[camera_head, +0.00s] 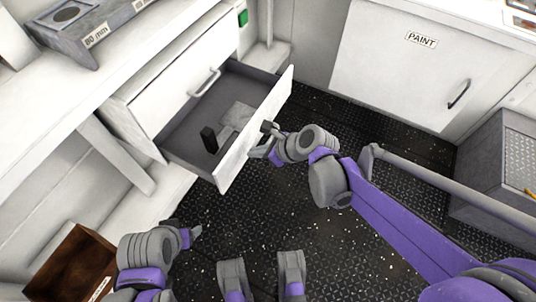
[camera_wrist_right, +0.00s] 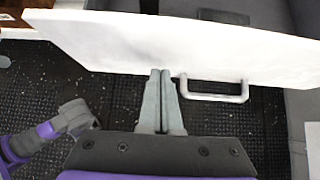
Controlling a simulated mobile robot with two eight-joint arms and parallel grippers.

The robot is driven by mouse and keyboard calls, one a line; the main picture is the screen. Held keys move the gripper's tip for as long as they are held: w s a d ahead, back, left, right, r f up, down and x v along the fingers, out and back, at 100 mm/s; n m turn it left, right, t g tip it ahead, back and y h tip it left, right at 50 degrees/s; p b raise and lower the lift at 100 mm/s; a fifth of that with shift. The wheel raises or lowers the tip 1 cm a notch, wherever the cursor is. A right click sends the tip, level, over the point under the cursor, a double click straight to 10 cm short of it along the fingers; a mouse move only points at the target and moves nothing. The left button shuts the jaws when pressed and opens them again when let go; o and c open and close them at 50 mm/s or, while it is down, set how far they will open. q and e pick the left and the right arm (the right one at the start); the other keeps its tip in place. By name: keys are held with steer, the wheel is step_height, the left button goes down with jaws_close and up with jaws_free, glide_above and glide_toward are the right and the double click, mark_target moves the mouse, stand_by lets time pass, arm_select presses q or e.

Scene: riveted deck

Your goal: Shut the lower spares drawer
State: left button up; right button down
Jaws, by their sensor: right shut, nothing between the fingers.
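The lower spares drawer (camera_head: 237,160) stands pulled out, its white front facing my right arm. Its front panel (camera_wrist_right: 200,45) spans the top of the right wrist view, with a grey bar handle (camera_wrist_right: 216,97) on it. My right gripper (camera_head: 262,150) is shut and empty at the outer side of the front. In the wrist view its fingertips (camera_wrist_right: 161,73) overlap the panel just left of the handle; whether they touch it I cannot tell. My left gripper (camera_head: 192,233) is low at the left, clear of the drawer; its jaws are too small to read.
A dark block (camera_head: 209,139) and a pale grey piece (camera_head: 237,115) lie in the drawer. A shut upper drawer (camera_head: 180,75) with a handle is above. A PAINT cabinet (camera_head: 400,75) stands behind, a brown box (camera_head: 72,262) at lower left. Dark floor (camera_head: 270,215) before the drawer is open.

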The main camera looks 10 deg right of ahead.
steer(key=shift+w+a, duration=0.25)
steer(key=shift+a, duration=0.05)
steer(key=shift+w+a, duration=0.25)
steer(key=shift+a, duration=0.1)
steer(key=p, duration=0.1)
glide_above(198, 136)
steer(key=shift+w+r, duration=0.1)
steer(key=shift+w, duration=0.05)
stand_by(0.5)
